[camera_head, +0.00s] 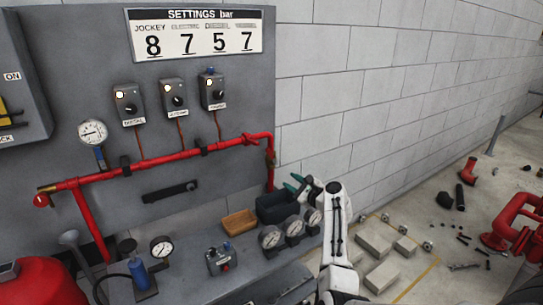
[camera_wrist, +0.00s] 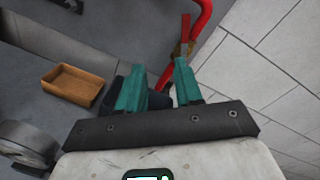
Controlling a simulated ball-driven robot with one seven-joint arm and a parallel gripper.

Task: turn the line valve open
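The line valve appears to be the small brass valve with a red lever (camera_wrist: 186,28) on the red pipe, at the top of the wrist view. In the head view my gripper (camera_head: 294,184) is below and right of the valve, in front of the wall and apart from the valve. In the wrist view the valve lies beyond the right fingertip.
A red pipe (camera_head: 160,161) crosses the grey panel, with a gauge (camera_head: 92,133) at left. Blocks (camera_head: 373,242) and red pipework (camera_head: 512,215) lie right on the floor.

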